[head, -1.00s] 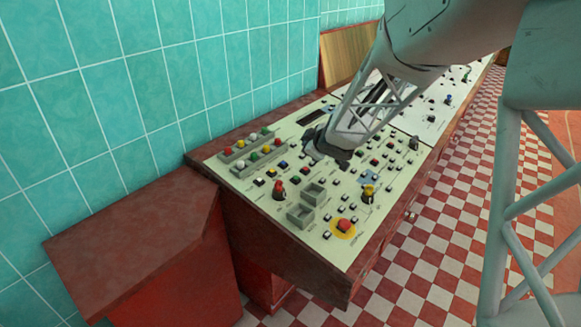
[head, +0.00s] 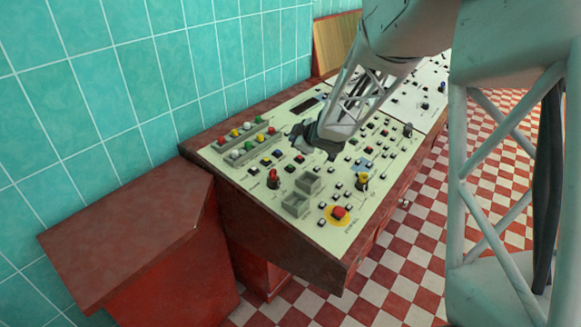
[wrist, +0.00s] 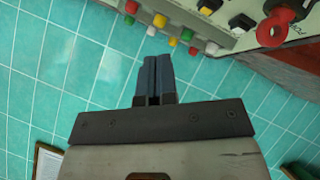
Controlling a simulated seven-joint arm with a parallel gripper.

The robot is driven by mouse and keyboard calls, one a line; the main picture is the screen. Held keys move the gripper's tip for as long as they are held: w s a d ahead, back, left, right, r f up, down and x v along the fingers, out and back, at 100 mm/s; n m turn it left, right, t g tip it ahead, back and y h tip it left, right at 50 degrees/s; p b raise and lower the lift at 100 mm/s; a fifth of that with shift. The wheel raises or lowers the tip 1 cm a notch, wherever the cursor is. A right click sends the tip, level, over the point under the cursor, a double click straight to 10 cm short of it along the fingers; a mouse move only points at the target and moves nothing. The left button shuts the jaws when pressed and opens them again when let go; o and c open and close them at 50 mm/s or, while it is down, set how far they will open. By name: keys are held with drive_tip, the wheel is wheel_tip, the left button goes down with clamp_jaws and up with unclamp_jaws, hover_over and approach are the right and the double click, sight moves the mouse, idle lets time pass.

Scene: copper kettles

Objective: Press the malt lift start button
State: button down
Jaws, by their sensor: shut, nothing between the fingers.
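The cream control panel (head: 335,237) carries many small push buttons, lamps and switches. Its labels are too small to read in the head view, so I cannot tell which button is the malt lift start. A group of dark-based square buttons (head: 266,162) lies left of my gripper (head: 303,140). My gripper is shut and empty, over the panel's upper middle, and its tips are partly hidden by its own body. In the wrist view the closed fingers (wrist: 157,60) point towards the panel's edge, with white, yellow and red caps beyond; contact cannot be told.
Two rows of coloured lamps (head: 245,140) stand at the panel's left. A red knob (head: 273,178), two grey boxes (head: 296,204), a yellow knob (head: 362,179) and a red mushroom button (head: 339,212) stand up nearer. The tiled wall (head: 120,90) is behind.

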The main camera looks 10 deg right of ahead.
sight(291, 168)
drive_tip(key=shift+w+a+f, duration=0.2)
drive_tip(key=shift+f, duration=1.15)
drive_tip(key=shift+w+a+f, duration=0.2)
drive_tip(key=shift+f, duration=1.2)
drive_tip(key=shift+w+a+f, duration=0.2)
drive_tip(key=shift+f, duration=1.15)
drive_tip(key=shift+w+a+f, duration=0.1)
drive_tip(key=shift+f, duration=0.7)
drive_tip(key=shift+r, duration=0.8)
drive_tip(key=shift+r, duration=0.15)
idle(0.3)
drive_tip(key=shift+s+d+r, duration=0.15)
drive_tip(key=shift+r, duration=0.6)
drive_tip(key=shift+s+d+r, duration=0.15)
drive_tip(key=shift+r, duration=0.65)
drive_tip(key=shift+s+d+r, duration=0.15)
drive_tip(key=shift+r, duration=0.6)
